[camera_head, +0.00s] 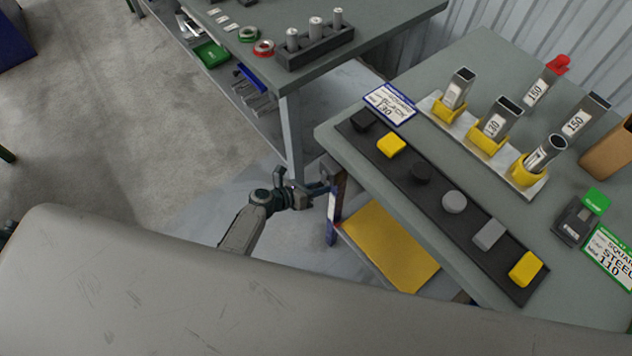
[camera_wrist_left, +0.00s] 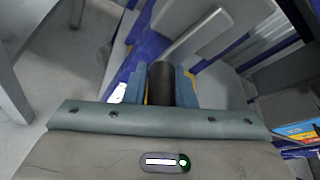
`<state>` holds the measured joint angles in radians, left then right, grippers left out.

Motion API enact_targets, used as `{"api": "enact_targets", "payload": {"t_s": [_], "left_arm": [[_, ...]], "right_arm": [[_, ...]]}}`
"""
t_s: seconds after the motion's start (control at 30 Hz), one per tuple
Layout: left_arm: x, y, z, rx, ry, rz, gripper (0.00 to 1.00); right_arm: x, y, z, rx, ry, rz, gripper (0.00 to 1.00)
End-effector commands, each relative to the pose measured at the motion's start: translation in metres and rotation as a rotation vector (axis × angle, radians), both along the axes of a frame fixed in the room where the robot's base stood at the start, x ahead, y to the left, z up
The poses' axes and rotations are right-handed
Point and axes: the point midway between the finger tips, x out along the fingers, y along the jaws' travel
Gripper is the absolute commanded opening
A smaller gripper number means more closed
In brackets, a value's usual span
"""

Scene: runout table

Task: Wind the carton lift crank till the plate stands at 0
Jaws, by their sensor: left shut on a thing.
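My left gripper (camera_head: 322,186) is at the left end of the right-hand table. It is shut on a black cylindrical handle (camera_wrist_left: 160,84), which stands between its blue-grey fingers in the left wrist view. A flat grey bar (camera_wrist_left: 195,38) shows just beyond the handle; I cannot tell how the two join. A yellow plate (camera_head: 390,245) lies level below the tabletop in the head view. A blue and white upright strip (camera_head: 332,218) stands at its left corner. No scale figures or pointer can be read. My right gripper is not in view.
The right-hand table (camera_head: 345,140) carries a black strip of caps (camera_head: 421,174), tubes in yellow holders (camera_head: 486,138) and label cards. Another table (camera_head: 375,40) stands behind, its leg (camera_head: 291,140) close to my left gripper. Open floor (camera_head: 110,130) lies to the left.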

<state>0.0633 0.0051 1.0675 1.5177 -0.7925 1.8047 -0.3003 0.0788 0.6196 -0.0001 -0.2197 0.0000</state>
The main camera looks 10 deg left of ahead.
Motion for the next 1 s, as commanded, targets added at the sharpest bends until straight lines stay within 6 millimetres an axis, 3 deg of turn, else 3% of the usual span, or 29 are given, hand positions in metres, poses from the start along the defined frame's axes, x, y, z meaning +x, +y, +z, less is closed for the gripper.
{"api": "enact_targets", "payload": {"t_s": [0.77, 0.8, 0.9, 1.0], "left_arm": [[-0.0107, -0.0081, -0.0059, -0.088, 0.079, -0.005, 0.00], [-0.0109, -0.0081, -0.0060, -0.088, 0.079, -0.005, 0.25], [-0.0100, -0.0079, -0.0053, -0.087, 0.078, -0.005, 0.43], [-0.0085, -0.0074, -0.0038, -0.086, 0.075, -0.004, 0.43]], "right_arm": [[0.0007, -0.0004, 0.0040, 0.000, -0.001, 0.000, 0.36], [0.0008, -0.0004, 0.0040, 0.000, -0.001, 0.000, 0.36], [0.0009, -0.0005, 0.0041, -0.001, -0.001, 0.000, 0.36], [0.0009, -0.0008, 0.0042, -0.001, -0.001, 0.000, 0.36]]}}
